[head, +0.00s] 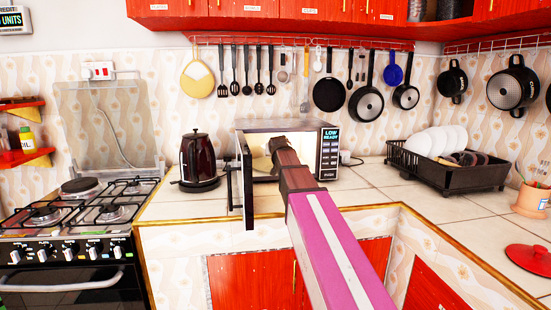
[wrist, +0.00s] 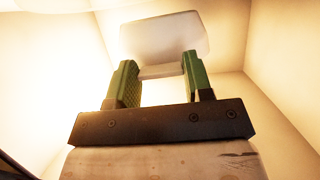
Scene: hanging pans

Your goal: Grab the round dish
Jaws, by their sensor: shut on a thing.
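A pale dish (wrist: 165,38) shows inside the lit microwave in the wrist view, and its near edge sits between the two green fingers. My gripper (wrist: 159,78) is shut on that edge. From this angle the dish's full outline cannot be made out. In the head view my arm reaches into the open microwave (head: 328,150), and the front of my gripper (head: 275,147) is at its opening. The dish is hidden in the head view.
The open microwave door (head: 248,185) stands just left of my arm. A dark kettle (head: 198,160) is left of it. A black dish rack (head: 455,172) with white plates (head: 430,142) stands at the right. Pans hang above, and the counter right of the microwave is partly clear.

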